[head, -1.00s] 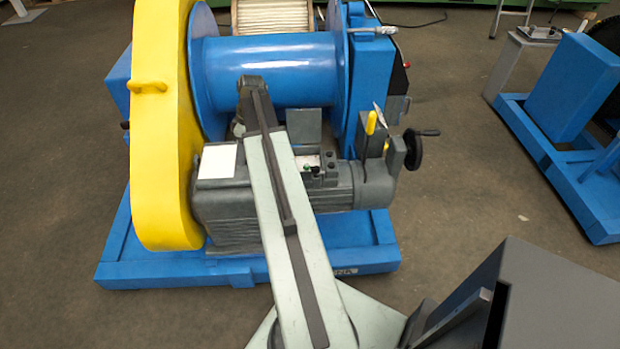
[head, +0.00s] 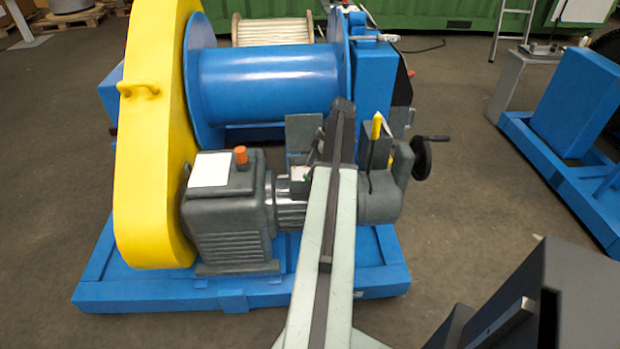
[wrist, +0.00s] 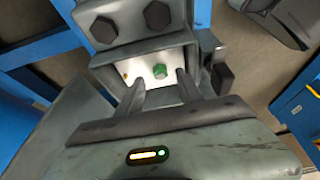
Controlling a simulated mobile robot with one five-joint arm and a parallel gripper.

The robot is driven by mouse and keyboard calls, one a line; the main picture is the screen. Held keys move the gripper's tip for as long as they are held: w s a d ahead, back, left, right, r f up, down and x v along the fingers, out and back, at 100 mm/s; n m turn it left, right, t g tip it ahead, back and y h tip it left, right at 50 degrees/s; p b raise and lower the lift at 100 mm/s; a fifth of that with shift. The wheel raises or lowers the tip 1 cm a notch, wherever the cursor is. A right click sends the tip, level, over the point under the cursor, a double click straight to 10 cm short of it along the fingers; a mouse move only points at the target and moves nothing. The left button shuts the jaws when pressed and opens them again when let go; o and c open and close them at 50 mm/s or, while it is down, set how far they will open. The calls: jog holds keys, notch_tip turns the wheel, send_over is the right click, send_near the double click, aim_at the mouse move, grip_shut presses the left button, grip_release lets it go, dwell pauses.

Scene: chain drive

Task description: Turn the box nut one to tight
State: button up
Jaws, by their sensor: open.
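In the wrist view an open grey box (wrist: 190,50) has a pale inside with a green hex nut (wrist: 160,71) near its middle and a small brass-coloured piece (wrist: 125,75) at the left. No label shows which one is box nut one. My gripper (wrist: 160,80) is open, its two fingers apart and empty, pointing into the box, with the green nut between and just beyond the fingertips. I cannot tell whether anything is touched.
Two dark hex bolt heads (wrist: 103,30) sit on a grey part above the box. In the head view a yellow guard (head: 155,150), blue drum (head: 268,80), gearbox with orange cap (head: 240,155), yellow-handled tool (head: 376,126) and handwheel (head: 421,158) stand close by.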

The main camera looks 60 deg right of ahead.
jog(key=b+x, duration=0.1)
jog(key=x, duration=0.1)
jog(key=shift+w+f, duration=0.1)
jog(key=shift+f, duration=0.3)
jog(key=shift+r, duration=0.1)
